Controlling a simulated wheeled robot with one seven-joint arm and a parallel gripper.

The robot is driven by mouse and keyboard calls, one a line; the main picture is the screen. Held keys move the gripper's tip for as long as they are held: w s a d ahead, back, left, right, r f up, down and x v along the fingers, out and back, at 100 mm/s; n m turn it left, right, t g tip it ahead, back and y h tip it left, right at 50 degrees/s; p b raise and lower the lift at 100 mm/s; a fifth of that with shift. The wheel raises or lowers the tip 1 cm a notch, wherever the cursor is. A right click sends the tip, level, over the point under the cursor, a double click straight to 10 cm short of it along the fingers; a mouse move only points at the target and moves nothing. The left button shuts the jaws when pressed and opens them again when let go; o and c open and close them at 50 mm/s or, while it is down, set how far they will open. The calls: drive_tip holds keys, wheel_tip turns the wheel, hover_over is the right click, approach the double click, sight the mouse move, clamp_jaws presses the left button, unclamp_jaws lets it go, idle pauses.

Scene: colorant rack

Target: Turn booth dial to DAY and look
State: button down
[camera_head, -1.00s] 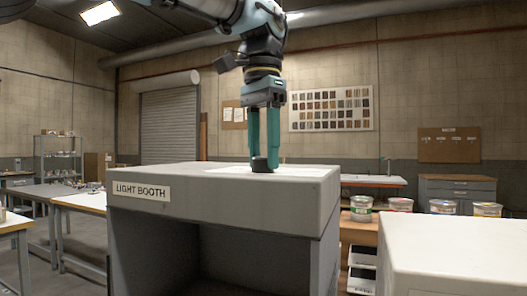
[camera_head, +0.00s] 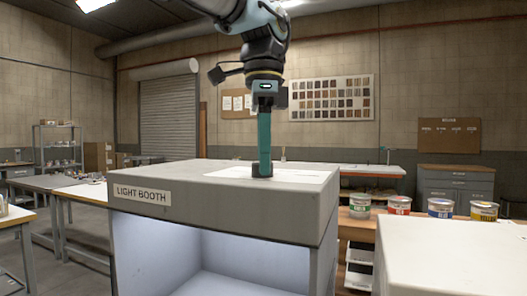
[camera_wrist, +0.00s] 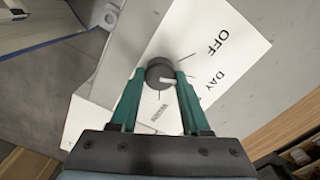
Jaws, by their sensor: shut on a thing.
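The light booth (camera_head: 222,207) is a grey box with a "LIGHT BOOTH" label on its front, and its interior (camera_head: 215,277) is lit a cool white. A dark round dial (camera_wrist: 157,70) stands on a white label plate (camera_wrist: 225,62) on the booth top. Its white mark points right, toward the word DAY (camera_wrist: 215,79); OFF (camera_wrist: 218,44) is above that. Another word between my fingers is too small to read. My gripper (camera_head: 262,166) points straight down, shut on the dial, one finger on each side in the wrist view.
A white-topped block (camera_head: 455,252) stands at the front right. Several paint cans (camera_head: 399,205) sit on a wooden counter behind it. Work tables (camera_head: 45,182) stand at left. A sample board (camera_head: 332,98) hangs on the back wall. The space above the booth is clear around my arm.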

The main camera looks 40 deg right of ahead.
drive_tip(key=shift+m, duration=0.3)
drive_tip(key=shift+c, duration=1.8)
unclamp_jaws()
wheel_tip(320, 180, up, 11)
drive_tip(key=shift+p, duration=0.35)
drive_tip(key=shift+w+d+f, duration=0.1)
